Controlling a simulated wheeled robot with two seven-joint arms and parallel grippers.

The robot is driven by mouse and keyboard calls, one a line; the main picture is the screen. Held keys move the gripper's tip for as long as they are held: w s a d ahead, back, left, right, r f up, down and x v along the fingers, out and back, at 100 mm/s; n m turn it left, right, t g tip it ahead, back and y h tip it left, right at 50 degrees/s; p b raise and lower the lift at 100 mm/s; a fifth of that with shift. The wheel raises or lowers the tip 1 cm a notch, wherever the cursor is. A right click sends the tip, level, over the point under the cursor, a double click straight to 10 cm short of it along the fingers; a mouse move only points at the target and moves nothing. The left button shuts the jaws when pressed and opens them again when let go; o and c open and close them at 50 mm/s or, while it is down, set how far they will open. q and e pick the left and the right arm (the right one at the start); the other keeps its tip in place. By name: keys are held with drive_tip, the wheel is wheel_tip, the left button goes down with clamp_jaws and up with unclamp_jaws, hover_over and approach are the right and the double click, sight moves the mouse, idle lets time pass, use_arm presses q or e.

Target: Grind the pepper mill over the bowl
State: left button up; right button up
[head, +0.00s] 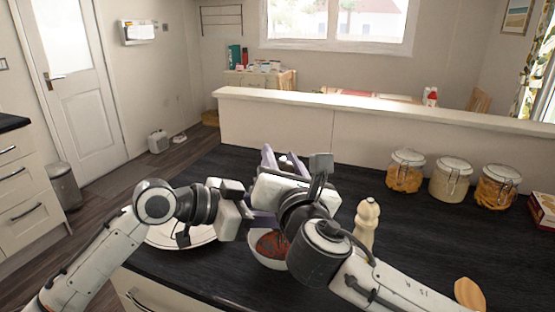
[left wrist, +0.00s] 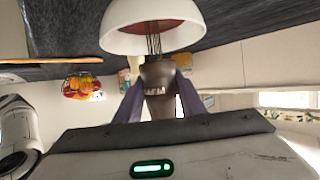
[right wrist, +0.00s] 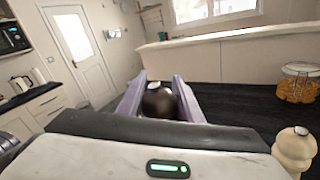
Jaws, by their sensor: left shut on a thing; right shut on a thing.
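The white bowl (head: 264,263) with red contents stands on the dark counter in the head view. It fills the top of the left wrist view (left wrist: 118,38), which looks upside down. My left gripper (head: 262,222) is shut on the dark pepper mill's body (left wrist: 158,84), with the mill's end facing the bowl. Thin dark streaks run between mill and bowl. My right gripper (head: 283,160) is above, shut on the mill's dark round head (right wrist: 160,104). In the head view my arms hide most of the mill.
A pale wooden mill (head: 366,222) stands right of the bowl, close to my right arm. A white plate (head: 178,238) lies under my left arm. Several glass jars (head: 450,180) line the counter's back right, below a raised ledge (head: 330,112). A wooden utensil (head: 469,293) lies at front right.

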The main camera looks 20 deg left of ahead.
drive_tip(key=shift+w+d+m+t+h, duration=0.15)
drive_tip(key=shift+m+t+h, duration=0.15)
drive_tip(key=shift+m+h, duration=0.35)
drive_tip(key=shift+s+d+m+t+h, duration=0.15)
drive_tip(key=shift+m+t+h, duration=0.25)
drive_tip(key=shift+h, duration=0.45)
drive_tip(key=shift+w, duration=0.1)
drive_tip(key=o, duration=1.1)
drive_tip(key=v, duration=1.2)
drive_tip(key=shift+r, duration=0.1)
